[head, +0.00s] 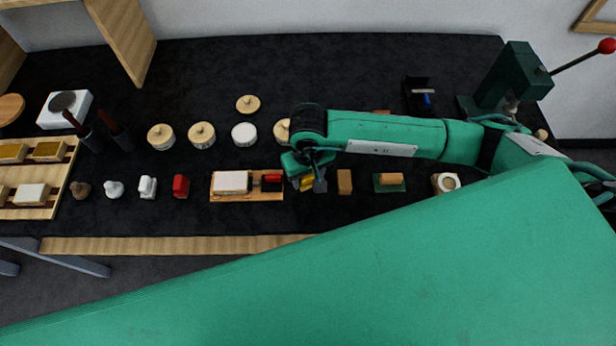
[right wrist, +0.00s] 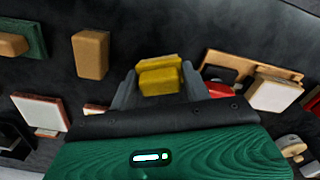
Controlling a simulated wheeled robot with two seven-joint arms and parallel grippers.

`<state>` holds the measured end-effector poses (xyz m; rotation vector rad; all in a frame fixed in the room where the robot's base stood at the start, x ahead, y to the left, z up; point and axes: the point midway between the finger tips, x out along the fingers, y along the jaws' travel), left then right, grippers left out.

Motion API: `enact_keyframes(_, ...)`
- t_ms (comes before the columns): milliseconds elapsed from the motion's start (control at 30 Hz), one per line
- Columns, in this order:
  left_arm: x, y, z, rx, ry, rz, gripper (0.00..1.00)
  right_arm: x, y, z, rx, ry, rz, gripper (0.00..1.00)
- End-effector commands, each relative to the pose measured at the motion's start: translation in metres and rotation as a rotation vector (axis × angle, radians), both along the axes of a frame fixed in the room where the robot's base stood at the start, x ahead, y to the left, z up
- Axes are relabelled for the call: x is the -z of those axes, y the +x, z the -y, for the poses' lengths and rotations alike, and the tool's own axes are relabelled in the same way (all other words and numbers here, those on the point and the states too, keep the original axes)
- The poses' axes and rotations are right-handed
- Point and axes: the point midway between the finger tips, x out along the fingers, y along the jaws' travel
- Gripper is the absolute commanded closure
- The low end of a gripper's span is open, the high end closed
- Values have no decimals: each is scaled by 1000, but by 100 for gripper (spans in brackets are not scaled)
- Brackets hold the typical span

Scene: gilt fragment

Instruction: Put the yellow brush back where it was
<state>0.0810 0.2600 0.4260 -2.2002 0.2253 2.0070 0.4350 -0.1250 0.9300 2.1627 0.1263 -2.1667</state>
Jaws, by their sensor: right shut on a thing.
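The yellow brush (head: 308,184) shows as a small yellow piece at my right gripper (head: 313,183), just right of the wooden board (head: 250,198). In the right wrist view the yellow brush (right wrist: 159,76) sits between the two grey fingers of my right gripper (right wrist: 158,84), which is shut on it. Its lower part is hidden by the gripper body. Whether the brush touches the black table surface, I cannot tell. The wooden board, also in the right wrist view (right wrist: 226,64), holds a white block and a red piece close beside the gripper. My left gripper is not in view.
A brown block (head: 344,182) and a green tray (head: 404,186) stand right of the gripper. Lidded pots (head: 202,134) stand behind and left. A green press (head: 505,78) with a red-knobbed lever is at the back right. The black table (head: 340,70) is clear at the back middle.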

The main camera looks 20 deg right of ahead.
Motion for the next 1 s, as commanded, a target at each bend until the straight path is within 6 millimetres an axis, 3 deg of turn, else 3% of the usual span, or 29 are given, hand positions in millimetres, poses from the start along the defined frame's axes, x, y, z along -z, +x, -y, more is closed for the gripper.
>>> enact_keyframes(200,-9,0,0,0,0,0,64,25,0,0,1,0,-1,73)
enact_keyframes(567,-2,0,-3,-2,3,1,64,30,0,0,0,0,1,73)
enact_keyframes(600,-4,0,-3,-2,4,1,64,28,0,0,0,0,1,46)
enact_keyframes(700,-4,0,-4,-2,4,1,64,28,0,0,0,0,0,30)
enact_keyframes(1000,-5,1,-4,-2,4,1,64,26,0,0,0,0,0,30)
